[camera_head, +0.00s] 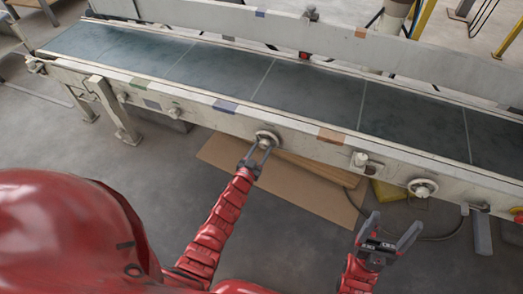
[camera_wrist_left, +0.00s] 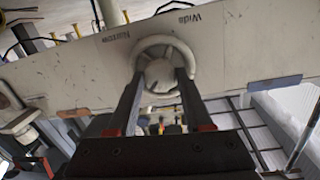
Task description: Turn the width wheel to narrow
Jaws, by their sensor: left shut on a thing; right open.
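The width wheel (camera_head: 267,139) is a small pale round handwheel on the near side rail of the conveyor. In the left wrist view the wheel (camera_wrist_left: 164,50) sits just below the printed words "Narrow" and "Wide". My left gripper (camera_head: 258,151) is shut on the wheel, one finger on each side of its hub; its fingers (camera_wrist_left: 160,77) reach up to the wheel in the wrist view and hide part of its lower rim. My right gripper (camera_head: 392,232) is open and empty, in front of the rail and to the right.
The conveyor's dark belt (camera_head: 310,87) runs across behind the rail. A second handwheel (camera_head: 422,188) and a knob (camera_head: 361,159) are on the rail to the right. Flat cardboard (camera_head: 300,185) lies on the floor below, with a dark cable beside it.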

